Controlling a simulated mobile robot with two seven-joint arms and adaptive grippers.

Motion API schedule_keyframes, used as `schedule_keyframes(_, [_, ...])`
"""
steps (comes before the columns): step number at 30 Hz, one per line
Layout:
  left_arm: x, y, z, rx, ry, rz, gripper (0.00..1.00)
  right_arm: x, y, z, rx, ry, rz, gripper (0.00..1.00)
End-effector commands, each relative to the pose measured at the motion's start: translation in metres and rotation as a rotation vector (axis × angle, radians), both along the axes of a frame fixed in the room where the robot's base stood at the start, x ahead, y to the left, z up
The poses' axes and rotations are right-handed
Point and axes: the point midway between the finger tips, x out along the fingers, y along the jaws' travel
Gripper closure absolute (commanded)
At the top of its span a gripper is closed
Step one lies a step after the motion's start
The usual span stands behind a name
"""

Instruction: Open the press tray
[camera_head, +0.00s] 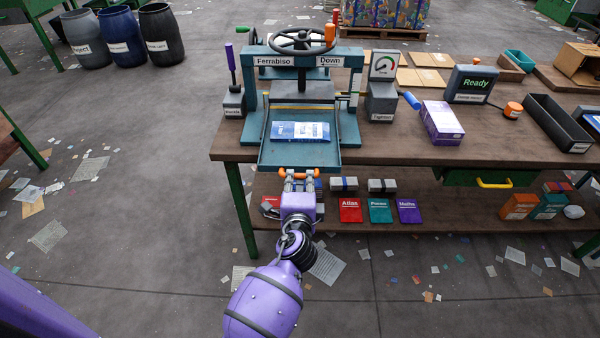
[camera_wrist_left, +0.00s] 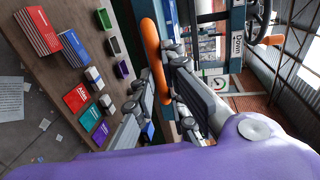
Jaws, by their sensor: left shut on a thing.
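The press (camera_head: 303,80) is a teal frame with a dark handwheel (camera_head: 302,40) on top and labels reading "Ferrabiso" and "Down". Its tray (camera_head: 275,155) sticks out at the front, over the table edge, with a blue and white book (camera_head: 300,131) lying on it. An orange handle (camera_head: 330,171) is on the tray's front edge. My left gripper (camera_head: 297,176) is shut on this handle. In the left wrist view the orange handle (camera_wrist_left: 152,50) runs between the fingers (camera_wrist_left: 165,85). My right gripper is not in view.
A lever box (camera_head: 233,102) stands left of the press, a gauge unit (camera_head: 382,95) right of it. A purple box (camera_head: 441,122) lies on the table. Floor in front is open, with scattered paper.

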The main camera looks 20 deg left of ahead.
Motion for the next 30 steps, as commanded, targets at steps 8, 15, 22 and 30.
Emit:
schedule_keyframes(8, [-0.017,-0.005,0.000,0.000,0.000,0.000,1.00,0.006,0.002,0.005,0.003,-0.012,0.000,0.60])
schedule_keyframes(15, [-0.019,-0.005,0.000,0.000,0.000,0.000,1.00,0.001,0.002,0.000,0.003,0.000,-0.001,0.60])
schedule_keyframes(22, [-0.018,-0.005,0.000,0.000,0.000,0.000,0.80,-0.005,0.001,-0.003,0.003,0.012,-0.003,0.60])
schedule_keyframes(30, [-0.019,-0.005,0.000,0.000,0.000,0.000,0.80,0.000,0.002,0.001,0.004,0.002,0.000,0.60])
